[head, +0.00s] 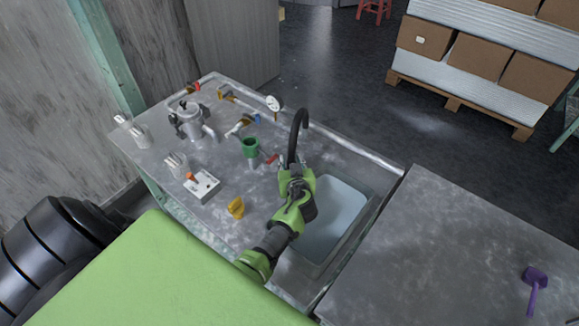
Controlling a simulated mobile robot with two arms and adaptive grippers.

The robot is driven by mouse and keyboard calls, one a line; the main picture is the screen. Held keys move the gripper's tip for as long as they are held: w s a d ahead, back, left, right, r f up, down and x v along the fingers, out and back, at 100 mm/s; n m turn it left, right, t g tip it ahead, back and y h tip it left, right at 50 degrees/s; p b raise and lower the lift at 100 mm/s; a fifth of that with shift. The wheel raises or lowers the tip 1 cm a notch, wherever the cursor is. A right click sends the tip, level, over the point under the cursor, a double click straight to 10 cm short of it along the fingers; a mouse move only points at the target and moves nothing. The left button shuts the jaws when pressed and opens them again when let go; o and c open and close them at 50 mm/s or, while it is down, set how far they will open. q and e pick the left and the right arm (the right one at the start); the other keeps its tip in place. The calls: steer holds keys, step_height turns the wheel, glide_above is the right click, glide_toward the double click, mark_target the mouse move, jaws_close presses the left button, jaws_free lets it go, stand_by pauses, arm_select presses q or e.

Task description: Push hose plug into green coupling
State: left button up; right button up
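My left gripper (295,181) is over the near-left edge of the sink, at the lower end of a black curved hose (298,130). The hose arches up from the gripper and bends over at the top. The gripper's fingers are dark and partly hidden by its own body, so I cannot tell whether they close on the hose. A green cup-shaped part (250,147), possibly the green coupling, is on the metal bench left of the gripper and apart from it. The hose plug cannot be made out. My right gripper is not in view.
The sink basin (333,215) lies right of the gripper. A yellow piece (236,208), a white box with an orange knob (202,185) and a metal pot (187,120) stand on the bench. A round white gauge (273,103) is behind. A purple tool (535,280) lies on the right table.

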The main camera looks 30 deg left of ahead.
arm_select(q)
steer(key=shift+s+d, duration=0.1)
steer(key=shift+s+r, duration=0.1)
jaws_close()
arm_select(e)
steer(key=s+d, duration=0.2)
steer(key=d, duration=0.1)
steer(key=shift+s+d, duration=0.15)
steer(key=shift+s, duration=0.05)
